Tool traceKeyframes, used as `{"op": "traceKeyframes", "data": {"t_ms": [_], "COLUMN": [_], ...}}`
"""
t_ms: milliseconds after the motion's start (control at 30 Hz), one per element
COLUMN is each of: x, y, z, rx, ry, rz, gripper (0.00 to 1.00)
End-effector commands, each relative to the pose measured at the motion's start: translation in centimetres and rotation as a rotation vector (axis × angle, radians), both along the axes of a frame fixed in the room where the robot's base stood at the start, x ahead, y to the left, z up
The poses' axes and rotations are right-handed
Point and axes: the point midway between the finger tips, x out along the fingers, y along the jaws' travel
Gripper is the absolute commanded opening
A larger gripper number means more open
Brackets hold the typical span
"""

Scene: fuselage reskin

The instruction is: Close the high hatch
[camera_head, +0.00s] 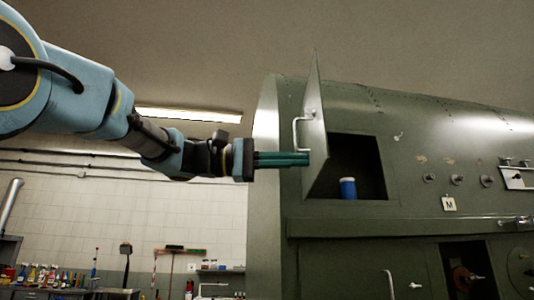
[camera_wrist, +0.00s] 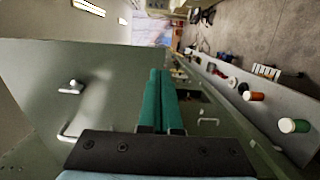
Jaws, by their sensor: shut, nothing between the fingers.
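The high hatch door (camera_head: 315,130) stands swung open, seen nearly edge-on at the left side of its dark square opening (camera_head: 371,160) in the green fuselage. A white bar handle (camera_head: 297,132) is on the door's left-facing side. My gripper (camera_head: 307,159) is shut and empty, its teal fingers pointing right. Their tips are at the door's left-facing side, below the handle; I cannot tell if they touch it. In the wrist view the fingers (camera_wrist: 160,72) lie together beside a large green panel (camera_wrist: 40,80) with pale metal handles. A blue can with a white top (camera_head: 348,187) stands inside the opening.
The fuselage (camera_head: 440,130) fills the right side, with knobs, a label marked M (camera_head: 449,204) and a lower opening (camera_head: 467,268). A workbench with bottles (camera_head: 50,278) is at the lower left. Open air surrounds my arm left of the fuselage.

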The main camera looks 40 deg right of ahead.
Motion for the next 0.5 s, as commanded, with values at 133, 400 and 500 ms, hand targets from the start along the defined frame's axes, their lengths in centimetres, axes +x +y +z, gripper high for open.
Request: {"op": "traceKeyframes", "data": {"t_ms": [133,400,500], "x": [-1.4,-1.9,-1.9], "y": [-1.3,-2.0,-2.0], "z": [0.2,0.0,0.0], "rx": [0.0,0.0,0.0], "ry": [0.0,0.0,0.0], "rz": [-0.001,0.002,0.002], "gripper": [0.0,0.0,0.0]}}
